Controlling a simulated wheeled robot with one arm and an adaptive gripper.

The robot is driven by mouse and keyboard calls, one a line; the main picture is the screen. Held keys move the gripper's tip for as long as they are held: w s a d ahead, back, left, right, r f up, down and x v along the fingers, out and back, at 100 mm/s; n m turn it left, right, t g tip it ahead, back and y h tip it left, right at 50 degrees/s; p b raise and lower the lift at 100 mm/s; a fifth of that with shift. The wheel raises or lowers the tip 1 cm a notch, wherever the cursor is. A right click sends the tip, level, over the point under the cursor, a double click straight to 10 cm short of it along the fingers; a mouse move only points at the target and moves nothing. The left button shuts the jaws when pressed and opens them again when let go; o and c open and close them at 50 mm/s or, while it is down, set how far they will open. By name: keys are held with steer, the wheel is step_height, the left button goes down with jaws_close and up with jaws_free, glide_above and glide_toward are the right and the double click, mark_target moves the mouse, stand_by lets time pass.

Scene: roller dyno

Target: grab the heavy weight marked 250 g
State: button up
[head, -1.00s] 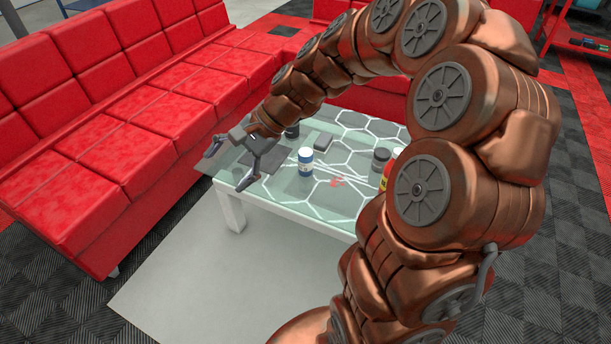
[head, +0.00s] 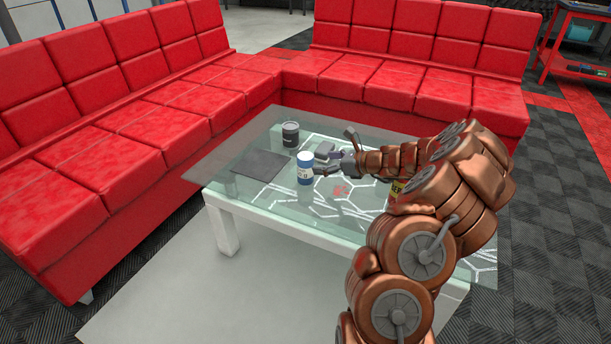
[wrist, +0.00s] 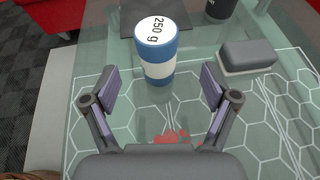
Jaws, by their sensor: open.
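The weight marked 250 g is a short blue and white cylinder with a white top. It stands upright on the glass table in the head view (head: 305,168), and its label shows in the wrist view (wrist: 157,52). My gripper (head: 333,156) is just right of the weight in the head view, its fingers pointing towards it. In the wrist view my gripper (wrist: 160,88) is open and empty, and the weight stands beyond the gap between the fingertips. The fingers appear apart from it.
A dark can (head: 290,135) stands behind the weight, and a dark flat mat (head: 262,165) lies left of it. A grey block (wrist: 248,56) sits to the right in the wrist view. A yellow and red item (head: 396,188) is partly hidden by my arm. Red sofas (head: 200,105) border the table.

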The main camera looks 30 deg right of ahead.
mark_target(313, 163)
steer(key=shift+b+x, duration=0.9)
steer(key=shift+x, duration=1)
steer(key=b+x, duration=0.1)
steer(key=x, duration=0.2)
steer(key=shift+a+f+b, duration=0.1)
steer(key=shift+a+b, duration=0.05)
steer(key=shift+b, duration=0.2)
steer(key=shift+w+a, duration=0.15)
steer(key=shift+w, duration=0.25)
steer(key=shift+c, duration=0.4)
steer(key=c, duration=1.4)
